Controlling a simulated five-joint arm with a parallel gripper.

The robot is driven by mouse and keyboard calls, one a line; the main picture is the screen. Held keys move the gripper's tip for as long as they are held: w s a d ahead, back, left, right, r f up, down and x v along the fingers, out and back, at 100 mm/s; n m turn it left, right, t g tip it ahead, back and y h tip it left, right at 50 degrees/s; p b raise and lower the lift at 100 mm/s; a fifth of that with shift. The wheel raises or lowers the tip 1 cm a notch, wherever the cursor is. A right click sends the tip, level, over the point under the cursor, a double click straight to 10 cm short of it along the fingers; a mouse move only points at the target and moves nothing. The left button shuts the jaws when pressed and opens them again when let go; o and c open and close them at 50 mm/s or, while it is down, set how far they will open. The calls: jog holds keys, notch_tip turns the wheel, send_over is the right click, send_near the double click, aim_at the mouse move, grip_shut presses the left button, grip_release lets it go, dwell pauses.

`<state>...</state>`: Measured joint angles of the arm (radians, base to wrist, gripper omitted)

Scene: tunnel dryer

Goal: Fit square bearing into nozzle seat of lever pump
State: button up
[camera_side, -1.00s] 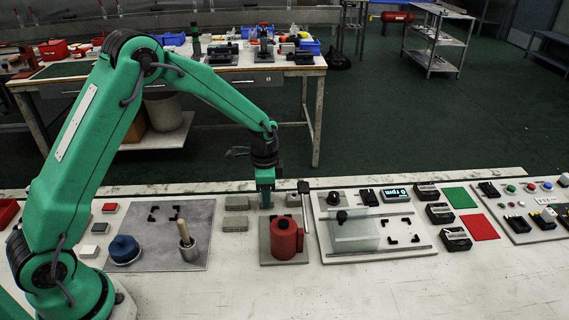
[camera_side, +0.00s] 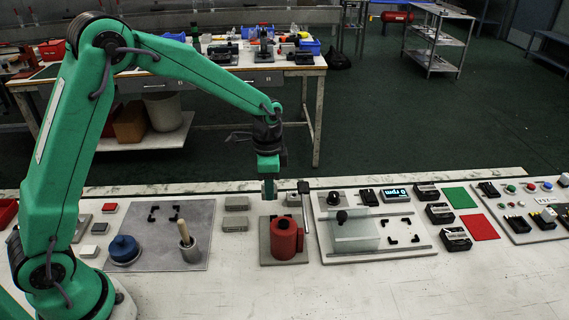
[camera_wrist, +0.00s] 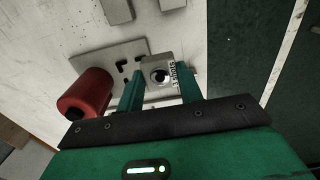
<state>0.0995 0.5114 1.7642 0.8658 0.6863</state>
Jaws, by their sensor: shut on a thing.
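The square bearing (camera_wrist: 149,67) is a light grey block with a dark round bore and lettering along one edge. My gripper (camera_wrist: 160,82) is shut on it, with a teal finger on each side. In the side view my gripper (camera_side: 269,192) is above the bench, behind and slightly left of the lever pump. The lever pump (camera_side: 284,240) has a red cylinder on a grey plate and an upright lever (camera_side: 307,212) with a black tip. The red cylinder also shows at left in the wrist view (camera_wrist: 85,92). I cannot clearly make out the nozzle seat.
Grey blocks (camera_side: 235,223) lie left of the pump. A mat (camera_side: 160,215) holds a blue round part (camera_side: 124,249) and a cup with a wooden handle (camera_side: 188,246). A plate with a clear screen (camera_side: 355,232) stands to the right. The front of the bench is clear.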

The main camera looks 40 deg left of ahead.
jog(key=s+d+r, duration=0.4)
jog(key=d, duration=0.2)
jog(key=shift+d+r, duration=0.3)
jog(key=shift+r, duration=0.05)
dwell(0.5)
jog(key=n, duration=0.6)
jog(key=w+n, duration=0.1)
jog(key=n, duration=0.5)
jog(key=w+a+n, duration=0.1)
jog(key=n, duration=0.5)
jog(key=shift+w+r, duration=0.1)
jog(key=shift+r, duration=0.05)
jog(key=shift+f, duration=5)
jog(key=shift+f, duration=0.15)
